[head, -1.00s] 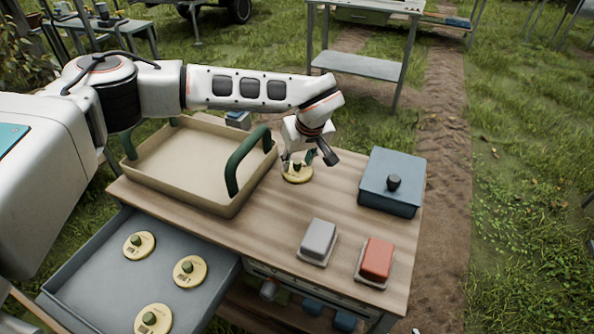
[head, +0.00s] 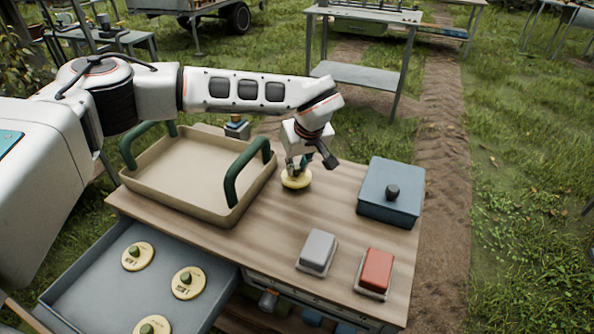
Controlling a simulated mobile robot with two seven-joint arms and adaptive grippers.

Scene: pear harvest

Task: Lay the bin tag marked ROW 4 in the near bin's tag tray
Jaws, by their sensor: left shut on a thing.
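My left gripper (head: 299,163) points down over the middle of the wooden worktop and is shut on a round yellow tag (head: 295,182) by its raised middle. The tag lies flat, at or very close to the worktop; its marking is hidden or too small to read. Three similar round yellow tags with green knobs, one of them (head: 138,257), lie in the open grey drawer (head: 88,278) at the lower left; their print is too small to read. No tag tray can be made out for certain. My right gripper is not in view.
A beige tray with green handles (head: 175,192) stands on the worktop (head: 270,228) left of the gripper. A blue lidded box (head: 388,205) stands at right. A grey block (head: 318,250) and a red block (head: 376,269) sit near the front edge. The worktop's middle is clear.

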